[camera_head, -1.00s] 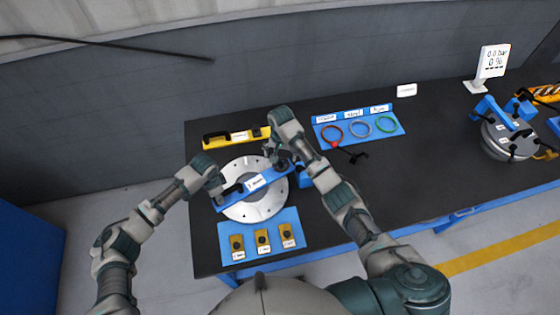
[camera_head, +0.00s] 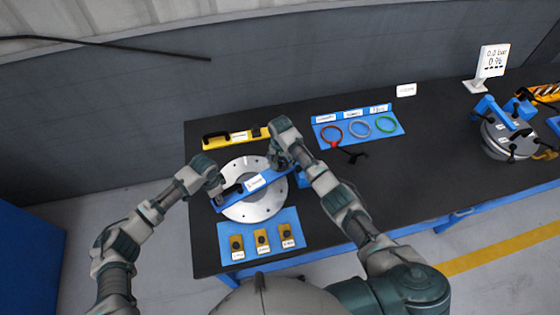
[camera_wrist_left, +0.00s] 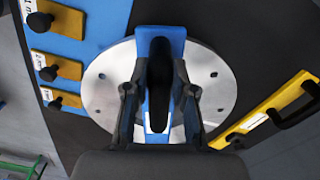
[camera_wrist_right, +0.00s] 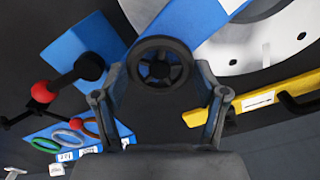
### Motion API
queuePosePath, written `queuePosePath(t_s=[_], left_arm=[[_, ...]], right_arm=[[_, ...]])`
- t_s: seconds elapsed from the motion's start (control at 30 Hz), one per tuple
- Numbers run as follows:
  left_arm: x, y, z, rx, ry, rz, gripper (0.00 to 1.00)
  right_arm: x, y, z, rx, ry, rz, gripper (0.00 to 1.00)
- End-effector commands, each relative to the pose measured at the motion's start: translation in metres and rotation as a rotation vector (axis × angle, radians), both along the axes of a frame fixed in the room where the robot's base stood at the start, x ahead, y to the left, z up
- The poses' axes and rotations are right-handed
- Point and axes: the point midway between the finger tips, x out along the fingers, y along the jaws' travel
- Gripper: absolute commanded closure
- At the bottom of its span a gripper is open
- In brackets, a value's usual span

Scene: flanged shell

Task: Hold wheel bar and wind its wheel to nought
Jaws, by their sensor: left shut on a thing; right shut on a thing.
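The blue wheel bar (camera_head: 259,183) lies across a round silver flange plate (camera_head: 262,210) on the dark table. My left gripper (camera_head: 219,192) is at the bar's left end. In the left wrist view its fingers (camera_wrist_left: 160,105) are shut on the bar's black handle (camera_wrist_left: 159,75). My right gripper (camera_head: 280,164) is at the bar's right end. In the right wrist view a black spoked wheel (camera_wrist_right: 160,64) sits between its fingers (camera_wrist_right: 160,105), and the gripper is shut on it. The wheel's marking is not visible.
A yellow bar (camera_head: 236,138) with a black handle lies behind the plate. A blue mat with yellow gauge blocks (camera_head: 262,240) is in front. A display (camera_head: 493,62) and another flanged vessel (camera_head: 503,138) stand at right.

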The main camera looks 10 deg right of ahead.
Motion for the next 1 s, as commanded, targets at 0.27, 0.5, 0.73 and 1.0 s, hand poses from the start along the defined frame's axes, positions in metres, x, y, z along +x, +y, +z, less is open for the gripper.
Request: queuePosePath(t_s=[0.27,0.5,0.73,1.0], left_arm=[[-0.0004,-0.0017,-0.0004,-0.003,0.001,-0.005,1.0],[-0.0001,-0.0018,-0.0004,-0.003,0.001,-0.005,1.0],[0.0002,-0.002,-0.0003,-0.003,0.0,-0.005,1.0],[0.0004,-0.002,-0.0001,-0.004,0.0,-0.005,1.0]], right_arm=[[-0.0012,0.0018,-0.0026,0.003,0.004,0.043,0.63],[-0.0015,0.002,-0.0033,0.004,0.005,0.185,0.63],[-0.0019,0.0021,-0.0039,0.004,0.006,0.394,0.63],[-0.0023,0.0019,-0.0045,0.004,0.008,0.641,0.63]])
